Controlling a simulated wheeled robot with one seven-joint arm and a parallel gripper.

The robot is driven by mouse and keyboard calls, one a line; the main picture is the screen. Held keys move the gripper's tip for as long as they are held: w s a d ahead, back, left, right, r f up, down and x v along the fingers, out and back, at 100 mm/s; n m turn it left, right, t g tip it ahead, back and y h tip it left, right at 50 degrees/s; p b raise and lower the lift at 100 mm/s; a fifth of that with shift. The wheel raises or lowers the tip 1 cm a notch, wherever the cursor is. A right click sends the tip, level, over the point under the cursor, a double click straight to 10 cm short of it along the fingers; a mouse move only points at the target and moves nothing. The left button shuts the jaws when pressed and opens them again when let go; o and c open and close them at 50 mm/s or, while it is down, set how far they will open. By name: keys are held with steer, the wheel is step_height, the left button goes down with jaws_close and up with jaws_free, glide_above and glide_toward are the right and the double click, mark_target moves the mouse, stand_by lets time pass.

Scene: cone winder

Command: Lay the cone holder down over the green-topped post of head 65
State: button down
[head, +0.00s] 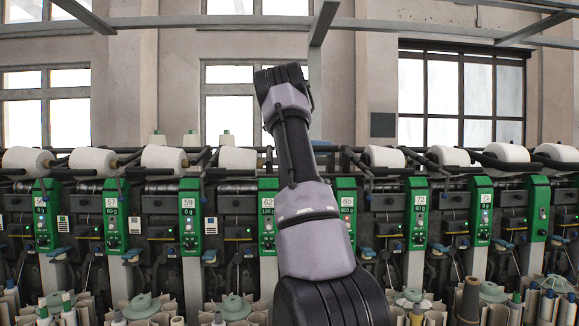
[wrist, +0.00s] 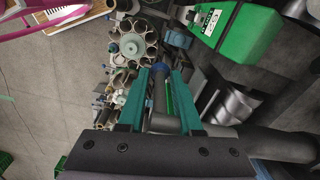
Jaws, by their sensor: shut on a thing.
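The green-topped post of head 65 (head: 346,212) stands just right of my arm in the head view, partly covered by it. My gripper is hidden in the head view. In the wrist view my gripper (wrist: 160,95), with two teal fingers, is shut on a grey bar at their base, which I take as the cone holder (wrist: 270,144). It runs off to the right. A green-topped head (wrist: 235,35) with a small label lies ahead and to the right, apart from the fingers. Its number is not readable there. How the holder stands to post 65 cannot be told.
Neighbouring green heads, such as 62 (head: 268,215) and 72 (head: 418,212), stand in a close row with white cones (head: 383,157) above. A round carousel of tubes (wrist: 135,45) lies ahead of the fingers. Bare floor (wrist: 50,95) shows at left.

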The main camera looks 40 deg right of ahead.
stand_by(0.3)
steer(key=c, duration=0.9)
jaws_free()
steer(key=shift+o, duration=0.2)
step_height(320, 180, up, 10)
steer(key=shift+f, duration=0.2)
steer(key=shift+a+r, duration=0.1)
steer(key=shift+r, duration=0.45)
